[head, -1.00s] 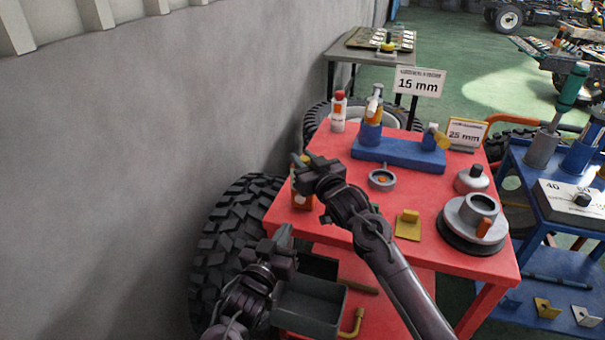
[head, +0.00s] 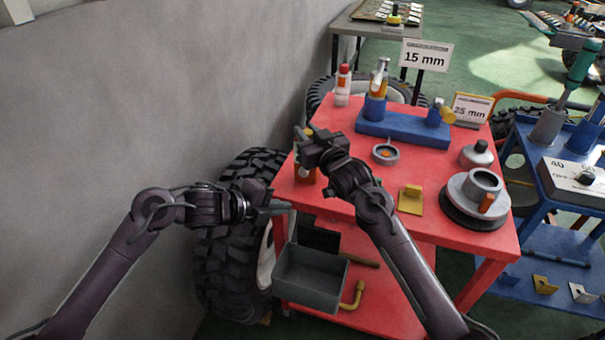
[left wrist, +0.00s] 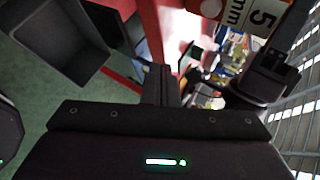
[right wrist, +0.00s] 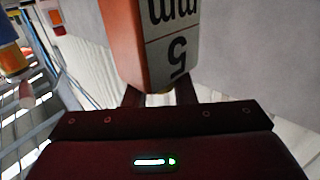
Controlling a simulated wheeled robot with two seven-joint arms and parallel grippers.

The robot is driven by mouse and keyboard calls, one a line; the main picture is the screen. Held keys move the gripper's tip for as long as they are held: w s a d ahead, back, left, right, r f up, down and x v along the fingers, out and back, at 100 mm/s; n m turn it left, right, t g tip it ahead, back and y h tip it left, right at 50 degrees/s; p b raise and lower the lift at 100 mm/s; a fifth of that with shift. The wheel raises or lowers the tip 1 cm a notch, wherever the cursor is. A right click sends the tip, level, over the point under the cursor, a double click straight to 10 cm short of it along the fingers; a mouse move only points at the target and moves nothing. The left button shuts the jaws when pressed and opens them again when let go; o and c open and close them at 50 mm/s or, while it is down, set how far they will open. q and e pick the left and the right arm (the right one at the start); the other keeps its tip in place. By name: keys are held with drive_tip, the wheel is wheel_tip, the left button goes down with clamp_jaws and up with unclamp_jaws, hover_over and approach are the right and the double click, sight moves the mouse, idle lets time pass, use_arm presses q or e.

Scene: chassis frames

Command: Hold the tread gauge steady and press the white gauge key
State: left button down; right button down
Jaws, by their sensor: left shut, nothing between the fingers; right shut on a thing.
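The orange tread gauge (right wrist: 135,45) fills the top of the right wrist view, with a white face reading 5 mm. My right gripper (right wrist: 160,97) is shut on its end. In the head view the gauge (head: 306,177) is mostly hidden behind my right gripper (head: 304,136), over the red table's left edge. The left wrist view shows the gauge's face (left wrist: 258,18) and a round white spot, likely the white gauge key (left wrist: 211,8). My left gripper (head: 286,207) is shut and empty, below and apart from the gauge. Its closed fingers (left wrist: 161,82) point toward the table side.
The red table (head: 340,195) carries a blue stand (head: 405,155), a grey ring, a yellow bracket (head: 410,200) and a grey disc assembly (head: 475,200). A grey bin (head: 310,280) hangs below my left gripper. A tyre (head: 235,260) and the wall (head: 120,110) are left.

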sight(303, 172)
idle(0.3)
use_arm(q)
drive_tip(key=shift+w+d, duration=0.45)
drive_tip(key=shift+w, duration=0.95)
drive_tip(key=shift+w+d, duration=0.45)
drive_tip(key=shift+w, duration=0.95)
drive_tip(key=shift+w+d, duration=0.45)
drive_tip(key=shift+w, duration=0.95)
drive_tip(key=shift+w, duration=0.1)
